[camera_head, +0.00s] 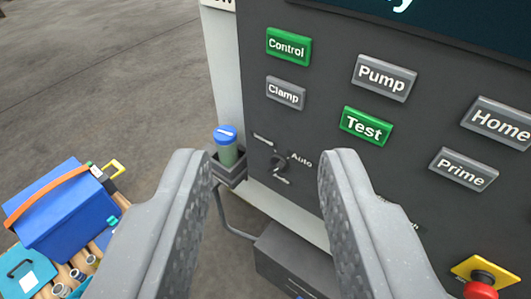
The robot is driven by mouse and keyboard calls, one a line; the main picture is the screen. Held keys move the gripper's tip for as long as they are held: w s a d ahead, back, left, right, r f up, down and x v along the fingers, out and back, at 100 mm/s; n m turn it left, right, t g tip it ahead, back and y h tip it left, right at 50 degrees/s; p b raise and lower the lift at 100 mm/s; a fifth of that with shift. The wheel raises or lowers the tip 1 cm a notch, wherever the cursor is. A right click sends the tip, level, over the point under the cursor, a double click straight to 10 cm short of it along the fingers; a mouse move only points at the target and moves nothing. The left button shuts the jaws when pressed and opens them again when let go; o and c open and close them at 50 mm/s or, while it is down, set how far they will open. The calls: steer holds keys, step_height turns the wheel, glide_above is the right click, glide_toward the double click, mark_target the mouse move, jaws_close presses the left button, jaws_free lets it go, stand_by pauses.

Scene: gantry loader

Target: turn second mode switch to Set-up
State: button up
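One small dark rotary switch (278,163) is on the lower left of the dark control panel (325,100). The word "Auto" is at its right, with short pale marks at its upper left and below. No "Set-up" label is readable, and I cannot tell whether this is the second mode switch. The exact direction of its knob is too small to tell. My gripper (265,157) is open and empty. Its two grey fingers stand wide apart, and the switch shows in the gap between them, farther off and apparently untouched.
A red emergency button (481,290) is at lower right. A blue-capped bottle (227,148) sits in a side holder. A blue toolbox (62,212) is at left.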

steer(key=w+a+f+m+t+p, duration=0.1)
steer(key=w+a+f+m+p, duration=0.1)
steer(key=w+a+f, duration=0.3)
steer(key=w+a+f+m+t+y+p, duration=0.1)
steer(key=w+a+m+p, duration=0.2)
steer(key=w, duration=0.5)
steer(key=w+a+f+m+t+p, duration=0.1)
steer(key=w+a+f+m+p, duration=0.1)
steer(key=w+a+f, duration=0.3)
steer(key=m+g+h+p, duration=0.4)
steer(key=m+h+p, duration=0.2)
steer(key=h, duration=0.6)
glide_toward(273, 172)
steer(key=p+x, duration=0.1)
steer(key=x, duration=0.7)
steer(key=shift+w+d, duration=0.2)
steer(key=shift+w, duration=0.05)
